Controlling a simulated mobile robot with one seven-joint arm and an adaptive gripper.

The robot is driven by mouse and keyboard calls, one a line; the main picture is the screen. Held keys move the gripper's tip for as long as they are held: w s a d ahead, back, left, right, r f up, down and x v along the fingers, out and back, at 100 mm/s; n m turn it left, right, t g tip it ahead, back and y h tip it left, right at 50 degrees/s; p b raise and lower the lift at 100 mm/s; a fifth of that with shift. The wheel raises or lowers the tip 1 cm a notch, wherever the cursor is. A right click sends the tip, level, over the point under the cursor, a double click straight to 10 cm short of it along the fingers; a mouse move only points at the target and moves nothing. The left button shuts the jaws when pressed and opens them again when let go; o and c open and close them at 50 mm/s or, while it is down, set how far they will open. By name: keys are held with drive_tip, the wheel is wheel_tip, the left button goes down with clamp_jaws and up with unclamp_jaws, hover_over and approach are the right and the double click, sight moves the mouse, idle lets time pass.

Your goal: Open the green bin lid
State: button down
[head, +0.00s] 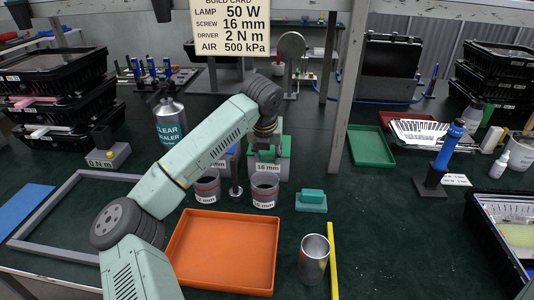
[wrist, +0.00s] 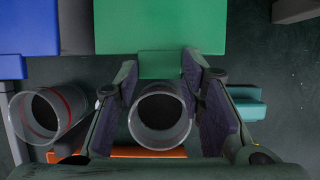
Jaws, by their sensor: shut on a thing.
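The green bin lid (head: 285,145) is on the grey bin labelled 16 mm, at the middle of the head view, partly hidden by my wrist. In the wrist view the green lid (wrist: 160,25) fills the top middle, with a narrower green tab (wrist: 160,64) reaching down from it. My gripper (wrist: 158,68) has one finger on each side of that tab and is shut on it. In the head view my gripper is mostly hidden behind my arm. How far the lid is tilted, I cannot tell.
Two clear cups stand before the bins, the right one (head: 264,188) below my gripper. A blue bin part (wrist: 30,35) is left of the green lid. A teal block (head: 311,199), an orange tray (head: 225,250) and a metal cup (head: 314,258) are nearby. A post (head: 347,90) rises at right.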

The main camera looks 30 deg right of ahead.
drive_tip(key=shift+w+r, duration=0.1)
drive_tip(key=shift+r, duration=0.2)
